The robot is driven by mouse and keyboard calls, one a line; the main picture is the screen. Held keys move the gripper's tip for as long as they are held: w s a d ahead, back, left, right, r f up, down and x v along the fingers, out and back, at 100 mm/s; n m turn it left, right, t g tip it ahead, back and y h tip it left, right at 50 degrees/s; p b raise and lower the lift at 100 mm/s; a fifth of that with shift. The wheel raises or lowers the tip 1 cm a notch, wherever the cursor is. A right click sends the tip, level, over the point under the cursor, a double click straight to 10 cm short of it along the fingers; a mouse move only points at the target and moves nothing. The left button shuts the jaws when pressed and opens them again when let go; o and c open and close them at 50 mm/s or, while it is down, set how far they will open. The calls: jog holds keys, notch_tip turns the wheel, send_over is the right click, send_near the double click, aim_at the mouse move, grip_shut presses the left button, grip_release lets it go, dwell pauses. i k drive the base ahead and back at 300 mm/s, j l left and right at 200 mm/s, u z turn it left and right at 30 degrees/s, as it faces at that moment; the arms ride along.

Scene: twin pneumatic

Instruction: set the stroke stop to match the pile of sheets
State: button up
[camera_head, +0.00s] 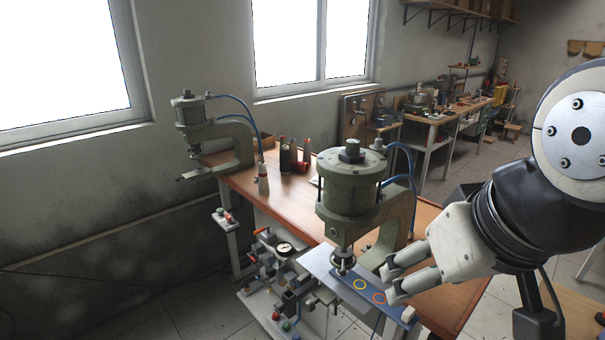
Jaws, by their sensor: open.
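The near pneumatic press (348,195) is green, with a dark hex nut (352,152) on top of its cylinder. A second, similar green press (205,130) stands at the far left end of the bench. I cannot tell which part is the stroke stop. My gripper (388,283) is open and empty, at the right of the near press, over or beside the blue strip (350,283) with yellow and orange rings. I cannot tell whether it touches the strip. A pale plate (318,262) lies under the near press's ram. I cannot make out a pile of sheets.
The wooden bench (285,200) carries dark bottles (288,157) and a small beige bottle (263,184) between the presses. Blue hoses (400,150) loop behind the near press. Valves and a gauge (284,248) sit below the bench's front edge. Another workbench (440,115) stands farther back.

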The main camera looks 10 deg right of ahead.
aim_at(353, 146)
jog(key=i+j, duration=0.7)
jog(key=j, duration=0.15)
jog(key=i+j, duration=0.65)
jog(key=j, duration=0.15)
jog(key=i+j, duration=0.3)
jog(key=i+j+z, duration=0.1)
jog(key=i+j, duration=0.2)
jog(key=j, duration=0.25)
jog(key=i+j, duration=0.3)
jog(key=i+j+z, duration=0.15)
jog(key=i+j, duration=0.15)
jog(key=j, duration=0.25)
jog(key=i+j+z, duration=0.1)
jog(key=z, duration=2.75)
